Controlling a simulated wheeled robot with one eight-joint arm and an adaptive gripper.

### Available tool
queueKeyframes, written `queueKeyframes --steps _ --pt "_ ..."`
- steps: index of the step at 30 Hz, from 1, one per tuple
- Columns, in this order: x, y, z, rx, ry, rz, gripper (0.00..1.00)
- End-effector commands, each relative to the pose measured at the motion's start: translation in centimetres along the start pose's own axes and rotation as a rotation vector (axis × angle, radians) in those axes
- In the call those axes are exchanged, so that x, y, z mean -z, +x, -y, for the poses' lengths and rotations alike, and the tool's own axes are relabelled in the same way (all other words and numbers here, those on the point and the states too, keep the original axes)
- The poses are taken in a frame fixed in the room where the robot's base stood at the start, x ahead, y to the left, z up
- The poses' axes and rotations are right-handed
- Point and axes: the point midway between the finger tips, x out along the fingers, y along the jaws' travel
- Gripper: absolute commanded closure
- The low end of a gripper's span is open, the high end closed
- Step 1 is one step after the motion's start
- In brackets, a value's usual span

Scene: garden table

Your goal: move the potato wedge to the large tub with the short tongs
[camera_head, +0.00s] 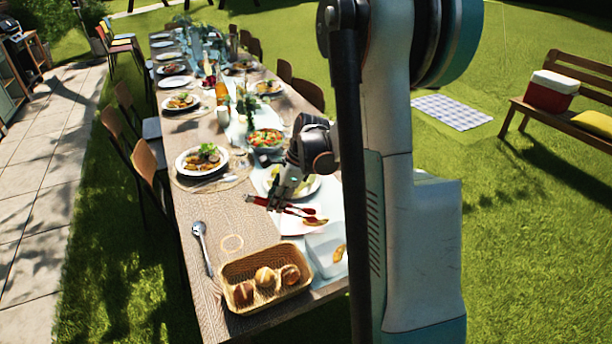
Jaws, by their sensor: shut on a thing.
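My gripper (283,194) is shut on the red short tongs (289,207) above the near part of the table. The tongs point to the right, toward a golden-brown potato wedge (313,223). The wedge is at or just below the red tips; I cannot tell whether they grip it. A pale, clear-sided tub (322,262), which looks like the large tub, stands just in front of the tongs, partly hidden by my arm. Another yellow-brown piece (339,254) shows inside it. A white board or plate (290,226) lies under the tongs.
A wicker basket (240,298) with bread rolls stands at the near table end, left of the tub. A metal spoon (202,245) lies at the left edge. A plate of food (201,160), a salad bowl (265,140) and a bottle (222,92) stand farther back.

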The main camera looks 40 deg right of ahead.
Motion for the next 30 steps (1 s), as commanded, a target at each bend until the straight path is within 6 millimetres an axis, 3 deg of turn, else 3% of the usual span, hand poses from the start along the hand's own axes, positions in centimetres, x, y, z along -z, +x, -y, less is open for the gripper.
queueKeyframes --steps 9,15,21,30 --pt "3.9 -4.9 2.5 0.255 0.596 -0.016 1.00" --pt "5.5 -6.9 3.5 0.355 0.836 -0.022 1.00" --pt "6.2 -7.7 3.8 0.395 0.933 -0.024 1.00" --pt "6.3 -7.8 3.8 0.397 0.939 -0.025 1.00"
